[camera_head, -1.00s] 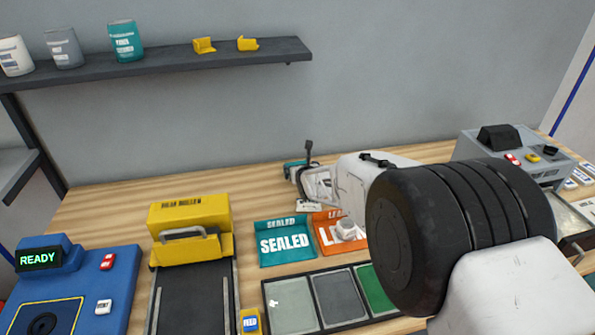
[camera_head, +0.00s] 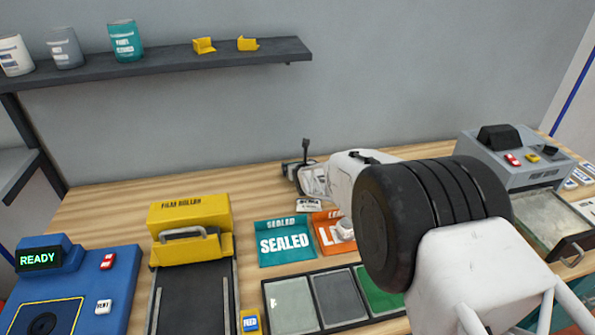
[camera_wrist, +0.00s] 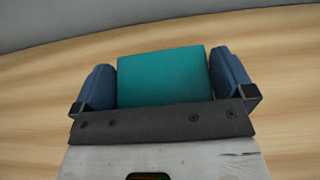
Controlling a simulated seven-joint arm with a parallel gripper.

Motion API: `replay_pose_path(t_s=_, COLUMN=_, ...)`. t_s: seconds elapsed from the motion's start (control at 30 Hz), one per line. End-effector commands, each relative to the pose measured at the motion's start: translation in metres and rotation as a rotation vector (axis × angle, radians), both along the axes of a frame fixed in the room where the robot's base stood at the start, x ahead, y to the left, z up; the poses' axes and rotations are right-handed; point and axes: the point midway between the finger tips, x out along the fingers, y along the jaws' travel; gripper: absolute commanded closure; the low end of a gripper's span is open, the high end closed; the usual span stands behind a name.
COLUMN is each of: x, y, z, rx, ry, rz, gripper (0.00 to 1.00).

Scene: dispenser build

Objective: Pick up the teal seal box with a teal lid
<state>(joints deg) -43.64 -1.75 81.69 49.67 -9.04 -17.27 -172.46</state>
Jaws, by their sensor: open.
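The teal seal box (camera_wrist: 163,78) shows in the wrist view as a plain teal block on the wooden table. It lies between the two blue finger pads of my gripper (camera_wrist: 160,64), with one pad on each side. The pads are open, and narrow gaps seem to show beside the box; I cannot tell whether either pad touches it. The box's lower part is hidden behind my gripper's dark plate, and I cannot make out the lid seam. In the head view my gripper (camera_head: 294,172) is at the back of the table, and the box is hidden there.
A teal SEALED mat (camera_head: 285,243) and an orange mat (camera_head: 325,226) lie in front of my gripper. A small white label (camera_head: 308,205) is close by. The yellow film roller (camera_head: 190,222) stands left, a grey machine (camera_head: 515,155) right. The wall is close behind.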

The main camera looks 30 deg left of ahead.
Motion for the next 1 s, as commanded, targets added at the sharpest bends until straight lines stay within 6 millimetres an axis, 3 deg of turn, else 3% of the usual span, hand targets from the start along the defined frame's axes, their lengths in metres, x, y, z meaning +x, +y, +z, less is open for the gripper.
replay_pose_path(t_s=0.83, x=0.006, y=0.0063, z=-0.0038, rx=0.0, ry=0.0, rz=0.0, gripper=0.0)
replay_pose_path(t_s=1.0, x=0.006, y=0.0063, z=-0.0039, rx=0.0, ry=0.0, rz=0.0, gripper=0.26)
